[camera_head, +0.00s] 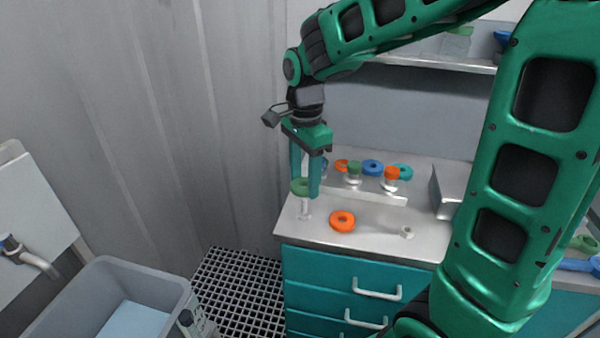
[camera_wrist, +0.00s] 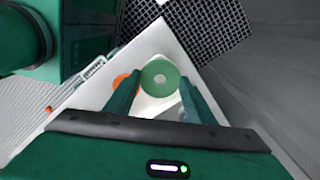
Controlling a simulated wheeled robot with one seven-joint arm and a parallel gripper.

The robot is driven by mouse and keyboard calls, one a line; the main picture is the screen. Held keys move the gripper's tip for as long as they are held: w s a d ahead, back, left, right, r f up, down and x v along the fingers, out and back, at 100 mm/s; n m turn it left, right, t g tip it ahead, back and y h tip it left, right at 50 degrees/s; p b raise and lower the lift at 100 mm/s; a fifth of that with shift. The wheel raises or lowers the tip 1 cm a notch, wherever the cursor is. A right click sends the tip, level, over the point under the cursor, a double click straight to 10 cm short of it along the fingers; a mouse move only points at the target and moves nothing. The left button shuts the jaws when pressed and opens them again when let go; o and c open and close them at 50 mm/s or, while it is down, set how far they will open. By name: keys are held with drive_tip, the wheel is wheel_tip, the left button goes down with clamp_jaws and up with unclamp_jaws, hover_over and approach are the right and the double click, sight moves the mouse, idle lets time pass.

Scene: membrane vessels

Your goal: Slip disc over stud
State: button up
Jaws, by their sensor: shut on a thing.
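In the head view my gripper (camera_head: 305,190) points down over the left front of the worktop, shut on a green disc (camera_head: 299,187). A pale upright stud (camera_head: 304,207) stands on the worktop right below the disc. In the wrist view the green disc (camera_wrist: 151,70) lies flat between my fingertips (camera_wrist: 160,84), and its centre hole shows a small pale spot. I cannot tell whether the stud's tip is inside the hole or only under it. An orange ring (camera_head: 333,221) lies flat on the worktop to the right of the stud; it also shows in the wrist view (camera_wrist: 117,82).
Behind stands a row of blue, teal, orange and green rings, with a blue ring (camera_head: 372,167) in it. A small pale fitting (camera_head: 407,232) and a grey metal box (camera_head: 446,192) are at the right. The corrugated wall (camera_head: 200,120) is close on the left.

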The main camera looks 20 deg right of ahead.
sight(304, 200)
drive_tip(key=shift+f, duration=3.35)
drive_tip(key=shift+f, duration=0.3)
drive_tip(key=o, duration=1.2)
drive_tip(key=shift+w, duration=0.1)
drive_tip(key=shift+c, duration=0.2)
wheel_tip(304, 200, up, 11)
drive_tip(key=shift+f, duration=0.15)
drive_tip(key=shift+d, duration=0.1)
